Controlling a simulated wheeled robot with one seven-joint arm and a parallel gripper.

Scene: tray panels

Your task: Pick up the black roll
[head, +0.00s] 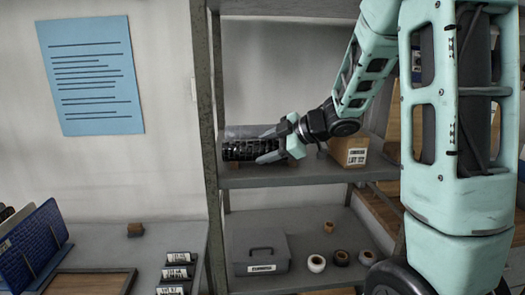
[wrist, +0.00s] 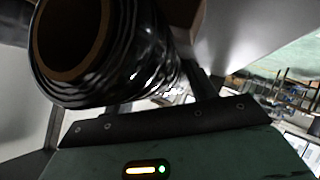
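The black roll (head: 240,150) lies on its side on the upper shelf, at the left end, in the head view. It is glossy. In the wrist view the black roll (wrist: 125,60) is large at the upper left, with its hollow brown core facing the camera. My gripper (head: 266,146) is at the roll's right end, its two fingers spread apart, one higher and one lower. The roll's right end is partly hidden by the fingers. I cannot tell whether either finger touches it.
A cardboard box (head: 348,151) stands on the same shelf, right of my gripper. The lower shelf holds a grey case (head: 260,254) and several small rolls (head: 316,263). A shelf post (head: 207,130) rises just left of the black roll.

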